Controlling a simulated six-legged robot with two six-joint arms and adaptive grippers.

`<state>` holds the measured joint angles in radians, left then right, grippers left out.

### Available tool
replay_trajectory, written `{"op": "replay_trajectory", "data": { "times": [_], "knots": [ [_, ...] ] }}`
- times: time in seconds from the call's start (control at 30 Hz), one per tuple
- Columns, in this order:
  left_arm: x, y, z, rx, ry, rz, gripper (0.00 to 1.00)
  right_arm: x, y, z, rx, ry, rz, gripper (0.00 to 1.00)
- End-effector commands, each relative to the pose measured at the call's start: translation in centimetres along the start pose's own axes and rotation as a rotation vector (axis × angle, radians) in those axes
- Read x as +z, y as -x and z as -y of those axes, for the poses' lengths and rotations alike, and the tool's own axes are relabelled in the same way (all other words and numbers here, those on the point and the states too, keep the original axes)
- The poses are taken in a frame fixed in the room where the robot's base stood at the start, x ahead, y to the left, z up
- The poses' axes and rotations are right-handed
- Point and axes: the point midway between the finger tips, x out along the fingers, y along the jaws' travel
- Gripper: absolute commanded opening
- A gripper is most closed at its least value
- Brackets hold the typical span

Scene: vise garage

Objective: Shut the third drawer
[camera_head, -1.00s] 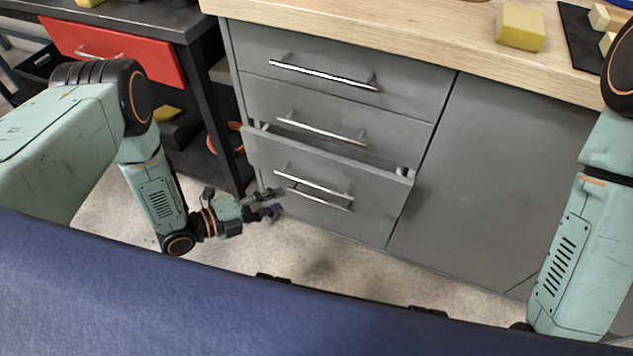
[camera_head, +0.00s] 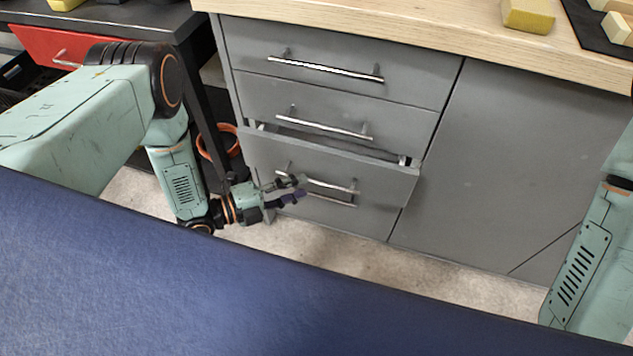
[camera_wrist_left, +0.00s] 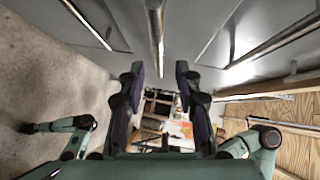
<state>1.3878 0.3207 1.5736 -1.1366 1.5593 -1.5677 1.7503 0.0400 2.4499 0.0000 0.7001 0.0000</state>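The third drawer (camera_head: 375,182) of the grey cabinet stands partly open, its front sticking out and a dark gap showing above it. Its metal bar handle (camera_head: 335,184) is partly hidden by my left gripper. My left gripper (camera_head: 300,190) is at the left end of this handle. In the left wrist view its two fingers (camera_wrist_left: 160,78) are spread apart, with a handle bar (camera_wrist_left: 155,28) ahead of them, roughly in line with the gap. I cannot tell whether they touch it. My right gripper is out of view; only my right arm shows at the right edge.
The first drawer (camera_head: 400,85) and second drawer (camera_head: 395,117) look shut. Another handle (camera_head: 335,201) sits just below the third drawer's. A wooden worktop (camera_head: 400,25) lies above, with a yellow block (camera_head: 528,15). A red drawer (camera_head: 45,45) is at left. Bare floor lies before the cabinet.

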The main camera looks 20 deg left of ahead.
Motion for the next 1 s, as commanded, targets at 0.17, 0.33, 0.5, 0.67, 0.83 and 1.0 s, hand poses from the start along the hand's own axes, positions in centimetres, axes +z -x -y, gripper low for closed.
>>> {"op": "replay_trajectory", "data": {
  "times": [0.17, 0.33, 0.5, 0.67, 0.83, 1.0],
  "knots": [
    [-0.1, -3.0, -0.3, 0.0, -0.001, -0.003, 0.34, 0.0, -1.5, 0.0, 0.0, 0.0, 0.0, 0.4],
    [0.0, -4.9, -0.2, 0.001, 0.0, -0.003, 0.34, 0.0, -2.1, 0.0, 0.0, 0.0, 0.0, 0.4],
    [0.0, -5.5, -0.1, 0.002, 0.0, -0.002, 0.34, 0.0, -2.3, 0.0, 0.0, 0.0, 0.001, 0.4],
    [0.1, -5.5, -0.1, 0.002, 0.0, -0.003, 0.34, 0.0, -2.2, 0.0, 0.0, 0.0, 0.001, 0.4],
    [0.1, -5.5, -0.1, 0.002, 0.0, -0.003, 0.24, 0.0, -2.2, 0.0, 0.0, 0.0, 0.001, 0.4],
    [0.1, -5.5, -0.1, 0.002, 0.0, -0.003, 0.1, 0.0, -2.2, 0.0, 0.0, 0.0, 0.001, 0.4]
  ]
}}
